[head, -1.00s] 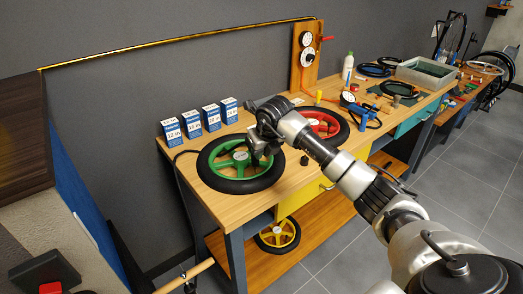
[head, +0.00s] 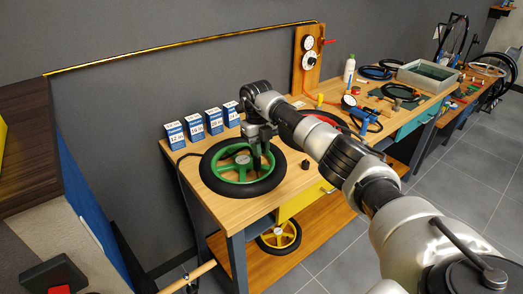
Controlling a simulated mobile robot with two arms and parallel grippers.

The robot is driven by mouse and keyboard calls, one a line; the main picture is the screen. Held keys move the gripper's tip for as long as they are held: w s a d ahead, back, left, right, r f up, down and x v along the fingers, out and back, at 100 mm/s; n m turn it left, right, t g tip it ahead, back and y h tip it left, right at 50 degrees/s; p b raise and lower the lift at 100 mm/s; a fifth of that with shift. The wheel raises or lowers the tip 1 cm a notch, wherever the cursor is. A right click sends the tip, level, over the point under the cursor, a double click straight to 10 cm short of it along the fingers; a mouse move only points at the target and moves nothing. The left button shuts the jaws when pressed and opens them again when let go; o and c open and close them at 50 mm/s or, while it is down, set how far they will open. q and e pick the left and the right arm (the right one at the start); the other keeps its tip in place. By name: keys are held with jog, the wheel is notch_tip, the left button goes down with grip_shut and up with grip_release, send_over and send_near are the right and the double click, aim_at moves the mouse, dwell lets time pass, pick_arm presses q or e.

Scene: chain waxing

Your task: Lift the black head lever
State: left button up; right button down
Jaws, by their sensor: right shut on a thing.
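The green-rimmed wheel with a black tyre (head: 213,179) lies flat on the wooden workbench. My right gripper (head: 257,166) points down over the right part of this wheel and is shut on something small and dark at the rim. This fits the black head lever, but the fingers hide it and its angle cannot be told. A thin black hose (head: 187,155) runs along the bench's left side toward the wheel. My left gripper is not in view.
Several blue-and-white boxes (head: 193,128) stand behind the wheel. My right arm partly covers a red wheel (head: 327,118). A wooden gauge board (head: 308,58) stands at the back. A blue-handled tool (head: 369,117) and a grey bin (head: 428,76) are farther right. A yellow wheel (head: 280,237) is below.

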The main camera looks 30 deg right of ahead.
jog(key=shift+w+g, duration=0.1)
jog(key=shift+g, duration=0.3)
jog(key=c, duration=1.2)
grip_release()
jog(key=shift+r, duration=0.1)
jog(key=shift+w+r+b, duration=0.15)
jog(key=shift+r+b, duration=0.2)
notch_tip(320, 180, up, 10)
jog(key=w+b, duration=0.1)
jog(key=b, duration=0.1)
jog(key=shift+w, duration=0.4)
jog(key=shift+d+f, duration=0.1)
